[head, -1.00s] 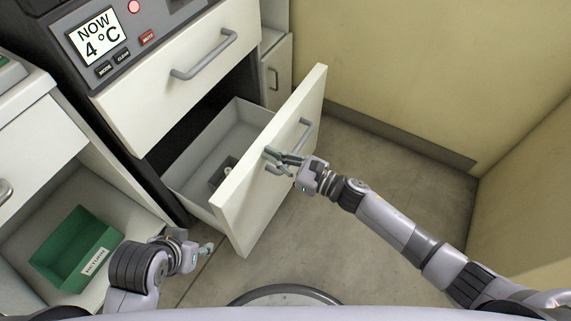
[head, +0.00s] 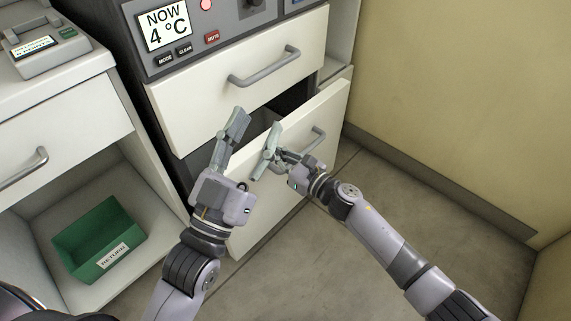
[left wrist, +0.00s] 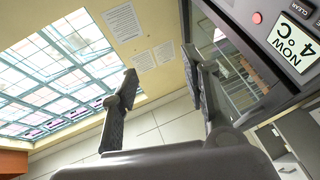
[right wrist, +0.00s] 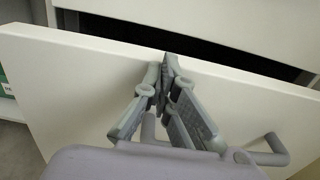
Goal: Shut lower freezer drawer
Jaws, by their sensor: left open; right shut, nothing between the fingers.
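The lower freezer drawer (head: 268,207) is partly open, with a narrow dark gap above its white front panel. In the right wrist view its front (right wrist: 80,85) fills the middle, with the dark gap behind its top edge. Its grey bar handle (head: 318,143) shows right of my right gripper. My right gripper (head: 278,156) is shut and empty, its fingertips against or very near the panel's face by the top edge. My left gripper (head: 254,138) is open and empty, raised in front of the drawer; in the left wrist view its fingers (left wrist: 163,85) stand apart.
The upper drawer (head: 235,90) is shut, with its own handle (head: 264,68). A display panel (head: 165,27) reads 4 °C. At left, a counter holds a device (head: 40,45) above a shelf with a green bin (head: 100,240). Floor is clear at right.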

